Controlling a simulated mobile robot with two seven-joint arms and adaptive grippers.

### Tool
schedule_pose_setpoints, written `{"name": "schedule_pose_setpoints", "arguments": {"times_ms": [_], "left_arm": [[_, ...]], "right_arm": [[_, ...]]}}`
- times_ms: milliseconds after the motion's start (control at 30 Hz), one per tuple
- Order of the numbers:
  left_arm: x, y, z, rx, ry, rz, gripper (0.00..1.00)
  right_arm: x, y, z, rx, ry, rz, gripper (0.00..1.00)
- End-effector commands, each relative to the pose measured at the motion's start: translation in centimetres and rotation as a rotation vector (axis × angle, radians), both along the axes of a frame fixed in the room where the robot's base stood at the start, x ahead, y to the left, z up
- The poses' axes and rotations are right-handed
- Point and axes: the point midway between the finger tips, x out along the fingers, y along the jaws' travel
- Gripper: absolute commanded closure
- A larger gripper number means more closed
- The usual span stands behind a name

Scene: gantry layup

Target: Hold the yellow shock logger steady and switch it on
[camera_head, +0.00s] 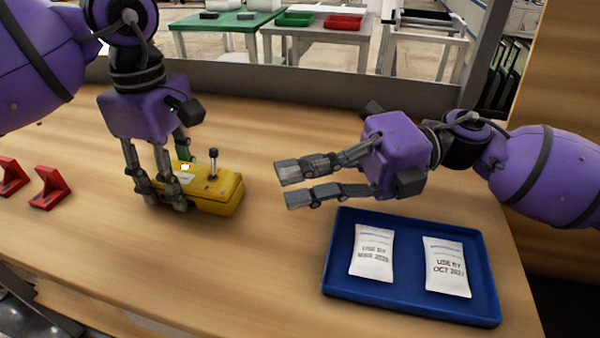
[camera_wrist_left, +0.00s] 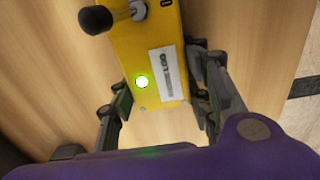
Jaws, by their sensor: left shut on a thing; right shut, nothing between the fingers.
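The yellow shock logger (camera_head: 226,193) lies on the wooden table, left of centre. A black-knobbed lever (camera_head: 213,163) stands up from its top. In the left wrist view, a green lamp (camera_wrist_left: 142,81) glows on the logger beside a white label (camera_wrist_left: 168,75). The lever's knob (camera_wrist_left: 96,20) shows at the top there. My left gripper (camera_head: 168,192) is shut on the logger's left end, with fingers on both sides. My right gripper (camera_head: 284,187) is shut and empty, right of the logger and apart from it, fingers pointing left.
A blue tray (camera_head: 340,283) at the front right holds two white packets (camera_head: 373,251) (camera_head: 446,267), printed with use-by dates. Two red brackets (camera_head: 48,188) (camera_head: 10,176) stand at the far left. The table in front of the logger is clear. A grey rail (camera_head: 300,83) runs behind.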

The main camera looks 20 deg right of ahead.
Motion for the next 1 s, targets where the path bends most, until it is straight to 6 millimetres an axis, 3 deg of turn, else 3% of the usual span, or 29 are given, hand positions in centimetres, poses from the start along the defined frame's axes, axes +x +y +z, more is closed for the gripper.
{"name": "schedule_pose_setpoints", "arguments": {"times_ms": [233, 267, 400, 767, 1000], "left_arm": [[0.0, 0.0, 0.0, 0.0, 0.0, 0.0, 0.86], [0.0, 0.0, 0.0, 0.0, 0.0, 0.0, 0.51], [0.0, 0.0, 0.0, 0.0, 0.0, 0.0, 0.33], [0.0, 0.0, 0.3, -0.001, -0.001, 0.0, 0.33], [0.1, -0.1, 4.1, -0.002, -0.003, 0.0, 0.33]], "right_arm": [[0.0, 0.0, 0.0, 0.0, 0.0, 0.0, 1.0], [0.0, 0.0, 0.0, 0.0, 0.0, 0.0, 1.0], [0.0, 0.0, 0.0, 0.0, 0.0, 0.0, 1.0], [0.0, 0.0, 0.0, 0.0, 0.0, 0.0, 1.0], [0.0, 0.0, 0.0, 0.0, 0.0, 0.0, 1.0]]}}
